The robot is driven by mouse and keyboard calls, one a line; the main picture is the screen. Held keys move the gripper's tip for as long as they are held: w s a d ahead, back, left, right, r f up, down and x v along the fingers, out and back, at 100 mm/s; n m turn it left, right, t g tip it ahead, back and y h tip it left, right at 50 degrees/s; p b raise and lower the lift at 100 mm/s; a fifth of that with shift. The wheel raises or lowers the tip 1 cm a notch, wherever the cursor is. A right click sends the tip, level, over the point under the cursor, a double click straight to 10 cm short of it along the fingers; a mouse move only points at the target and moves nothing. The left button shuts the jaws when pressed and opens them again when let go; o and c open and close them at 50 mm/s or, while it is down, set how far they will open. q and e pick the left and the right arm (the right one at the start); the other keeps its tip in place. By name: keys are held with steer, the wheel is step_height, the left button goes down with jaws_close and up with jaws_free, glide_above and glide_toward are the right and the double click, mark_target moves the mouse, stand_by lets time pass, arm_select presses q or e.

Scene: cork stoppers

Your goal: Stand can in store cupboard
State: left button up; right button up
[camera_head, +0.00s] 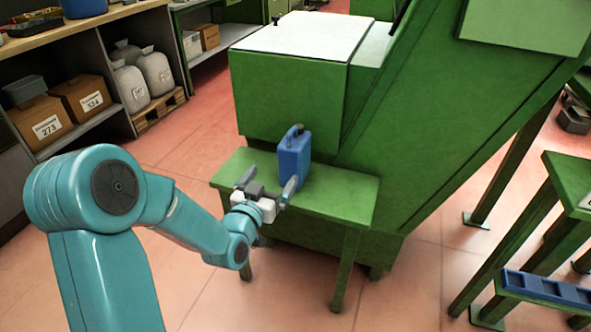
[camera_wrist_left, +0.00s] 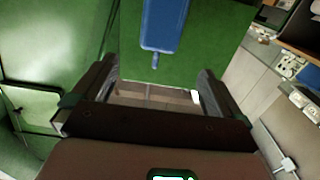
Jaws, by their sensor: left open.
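A blue can (camera_head: 294,157) with a dark cap and a handle stands upright on a small green bench (camera_head: 345,192) against a green machine. My left gripper (camera_head: 267,183) is open and empty, at the bench's front left, close to the can. One finger overlaps the can's lower part in the head view; I cannot tell if they touch. In the left wrist view the blue can (camera_wrist_left: 164,25) lies beyond the open fingertips of the gripper (camera_wrist_left: 155,80). No closed store cupboard is clear to me; an open shelf unit (camera_head: 100,47) stands at the left. My right gripper is not in view.
The green machine (camera_head: 290,95) rises behind the bench and blocks the far side. A green table with a blue tray (camera_head: 548,288) is at the right. The red floor (camera_head: 185,150) between shelves and bench is clear.

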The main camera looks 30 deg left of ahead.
mark_target(287, 153)
arm_select(q)
steer(key=x, duration=1)
steer(key=shift+w+a+r, duration=0.2)
steer(key=shift+w+a, duration=0.05)
steer(key=shift+w, duration=0.05)
steer(key=shift+b+x, duration=0.45)
steer(key=shift+x, duration=2.25)
steer(key=shift+d, duration=0.15)
steer(key=c, duration=1.8)
steer(key=shift+r, duration=0.15)
jaws_close()
